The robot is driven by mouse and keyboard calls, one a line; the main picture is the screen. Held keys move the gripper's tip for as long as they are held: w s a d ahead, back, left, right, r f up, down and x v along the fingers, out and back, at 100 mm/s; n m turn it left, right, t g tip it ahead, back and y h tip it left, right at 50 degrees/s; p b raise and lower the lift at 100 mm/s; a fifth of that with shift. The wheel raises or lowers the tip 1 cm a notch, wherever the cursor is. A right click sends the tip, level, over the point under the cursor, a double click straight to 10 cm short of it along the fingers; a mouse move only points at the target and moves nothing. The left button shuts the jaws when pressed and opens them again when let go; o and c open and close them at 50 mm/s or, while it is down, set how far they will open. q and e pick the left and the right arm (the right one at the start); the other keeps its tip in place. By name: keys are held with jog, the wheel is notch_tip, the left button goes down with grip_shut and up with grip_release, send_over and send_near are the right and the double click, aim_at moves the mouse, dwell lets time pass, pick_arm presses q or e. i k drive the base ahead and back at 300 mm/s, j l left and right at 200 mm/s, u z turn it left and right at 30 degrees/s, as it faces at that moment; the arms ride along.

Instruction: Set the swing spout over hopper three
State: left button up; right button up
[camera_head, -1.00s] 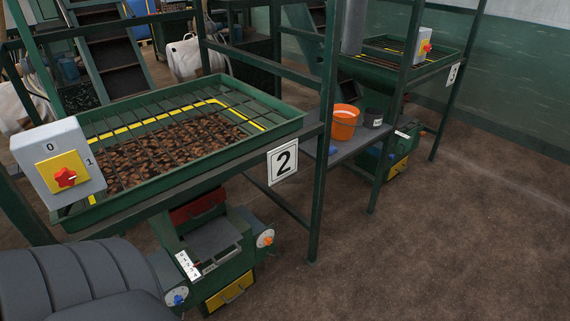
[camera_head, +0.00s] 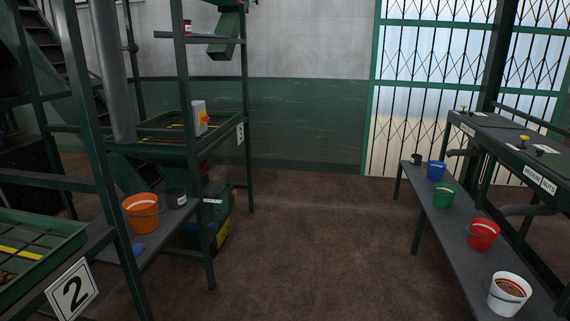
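Hopper three (camera_head: 157,149) is a green tray with a grid and yellow stripe, on the left side, marked by a "3" plate (camera_head: 240,134). A thick grey pipe (camera_head: 110,75), which looks like the swing spout, hangs down at the left. Its lower end overlaps the left end of hopper three in the picture. I cannot tell whether it is over the tray or in front of it. Neither of my grippers is in view.
Hopper two (camera_head: 45,237) with its "2" plate (camera_head: 72,291) is at the lower left. A bench (camera_head: 450,235) with several buckets runs along the right. The brown floor between is clear.

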aim_at(104, 15)
jog(key=i+l+z, duration=0.25)
jog(key=i, duration=0.65)
jog(key=i+z, duration=0.3)
jog(key=i, duration=0.6)
jog(key=i+l+u, duration=0.15)
jog(key=i+u, duration=0.3)
jog(key=i+l+u, duration=0.35)
jog(key=i+u, duration=0.15)
jog(key=i+l+u, duration=0.95)
jog(key=l, duration=0.3)
jog(key=u, duration=1.65)
jog(key=j, duration=0.1)
